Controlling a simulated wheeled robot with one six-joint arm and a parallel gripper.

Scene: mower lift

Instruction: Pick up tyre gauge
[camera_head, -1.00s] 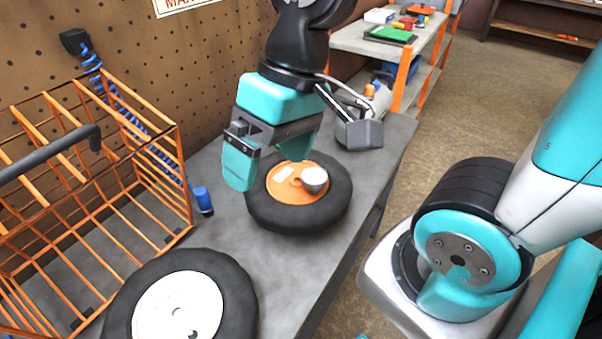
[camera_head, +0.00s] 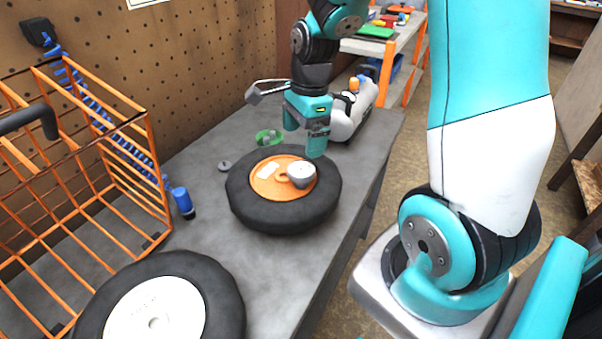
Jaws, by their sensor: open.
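I cannot make out for certain which item is the tyre gauge. A small grey, white-topped round item (camera_head: 302,173) sits on the orange hub of the near-centre wheel (camera_head: 284,215); whether it is a gauge or a cup I cannot tell. A small grey disc (camera_head: 224,166) lies left of the wheel. My gripper (camera_head: 303,141) is open and empty, pointing down just behind the wheel, above and beyond the white-topped item. Its fingers are apart.
A green dish (camera_head: 269,139) with small grey pieces lies left of my gripper. A white and grey machine with an orange cap (camera_head: 350,112) stands behind it. An orange wire cage (camera_head: 150,160) fills the left; a white-hubbed wheel (camera_head: 215,272) lies in front.

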